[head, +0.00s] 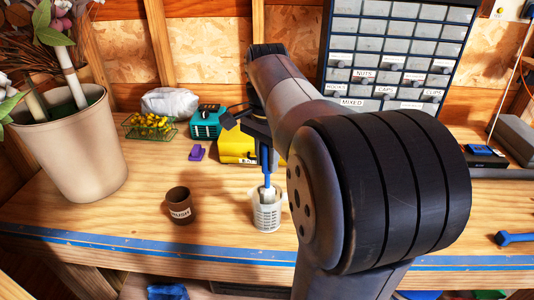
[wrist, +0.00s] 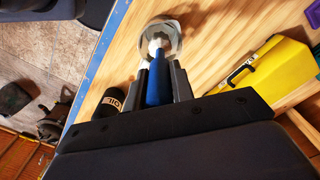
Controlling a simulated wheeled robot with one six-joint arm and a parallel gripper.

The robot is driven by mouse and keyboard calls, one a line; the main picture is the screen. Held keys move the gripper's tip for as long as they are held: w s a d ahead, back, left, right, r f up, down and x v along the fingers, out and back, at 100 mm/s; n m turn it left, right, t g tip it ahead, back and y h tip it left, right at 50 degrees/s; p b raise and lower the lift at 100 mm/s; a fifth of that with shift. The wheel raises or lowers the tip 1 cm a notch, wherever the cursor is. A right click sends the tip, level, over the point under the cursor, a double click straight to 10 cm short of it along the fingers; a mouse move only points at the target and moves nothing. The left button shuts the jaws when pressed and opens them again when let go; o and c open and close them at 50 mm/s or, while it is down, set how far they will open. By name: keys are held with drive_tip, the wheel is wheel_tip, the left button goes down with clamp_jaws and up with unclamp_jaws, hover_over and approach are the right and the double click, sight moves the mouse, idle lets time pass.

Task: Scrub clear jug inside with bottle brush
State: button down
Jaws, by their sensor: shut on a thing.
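The clear jug (head: 267,217), with printed markings on its side, stands upright on the wooden bench. It also shows at the top of the wrist view (wrist: 173,30). My gripper (head: 262,142) is above the jug, shut on the blue handle of the bottle brush (head: 266,160). In the wrist view the blue handle (wrist: 158,88) sits between the two dark fingers. The brush points down, and its pale head is at the jug's mouth, at least partly inside. How deep it reaches is hard to tell.
A dark brown cup (head: 180,206) stands left of the jug. A yellow case (head: 236,147), teal box (head: 207,122), purple item (head: 197,152) and wire basket (head: 150,126) lie behind. A large planter (head: 75,150) stands far left. Bench's blue front edge (head: 150,246) is near.

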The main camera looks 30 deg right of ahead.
sight(268, 189)
drive_tip(key=shift+f+b, duration=1.55)
drive_tip(key=shift+f, duration=1.75)
